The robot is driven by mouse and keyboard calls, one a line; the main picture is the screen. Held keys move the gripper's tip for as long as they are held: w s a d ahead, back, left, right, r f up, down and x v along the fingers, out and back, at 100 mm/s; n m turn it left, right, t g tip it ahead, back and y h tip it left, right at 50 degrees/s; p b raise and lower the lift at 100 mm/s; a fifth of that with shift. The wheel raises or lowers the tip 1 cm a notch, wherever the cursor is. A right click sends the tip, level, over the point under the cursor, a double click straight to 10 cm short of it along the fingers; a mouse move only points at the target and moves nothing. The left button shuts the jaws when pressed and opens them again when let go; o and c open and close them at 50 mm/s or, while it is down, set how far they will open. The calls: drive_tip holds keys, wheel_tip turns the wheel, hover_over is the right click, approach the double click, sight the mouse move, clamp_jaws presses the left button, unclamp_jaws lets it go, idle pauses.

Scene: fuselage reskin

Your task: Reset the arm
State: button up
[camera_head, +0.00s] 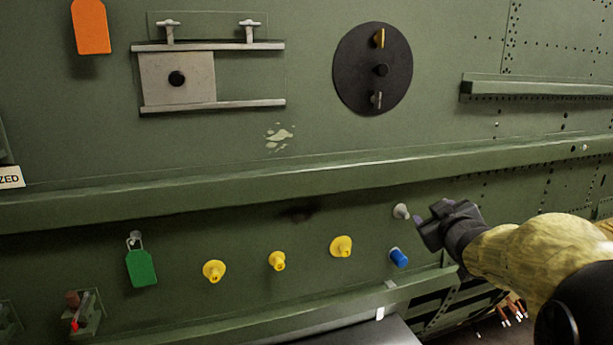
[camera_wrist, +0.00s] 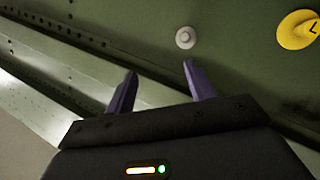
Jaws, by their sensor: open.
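My gripper (camera_head: 430,222) is at the right of the head view, in front of the green fuselage panel (camera_head: 190,235). It is open, with nothing between its fingers. In the wrist view my gripper (camera_wrist: 158,75) shows two purple fingers spread apart. A pale round knob (camera_head: 401,211) on the panel is just left of my gripper in the head view. The knob also shows in the wrist view (camera_wrist: 185,38), beyond the fingertips, and appears apart from them. A blue knob (camera_head: 399,257) is on the panel below the pale one.
Three yellow knobs (camera_head: 277,261) line the panel to the left, with a green tag (camera_head: 141,267) beyond them. A long ledge (camera_head: 230,194) runs above. A dark round plate (camera_head: 373,68) and a sliding plate (camera_head: 192,88) are higher up.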

drive_tip(key=s+a+f+m+g, duration=0.25)
drive_tip(key=s+f+g, duration=0.2)
drive_tip(key=f, duration=0.45)
drive_tip(key=s+a+f+m+g, duration=0.2)
drive_tip(key=s+a+f+g, duration=0.15)
drive_tip(key=s+f, duration=0.4)
drive_tip(key=s+a+f+m+g+y, duration=0.1)
drive_tip(key=s+a+f+g, duration=0.4)
drive_tip(key=s+f, duration=0.5)
drive_tip(key=shift+s+a, duration=0.4)
drive_tip(key=shift+s, duration=0.7)
drive_tip(key=shift+f, duration=0.1)
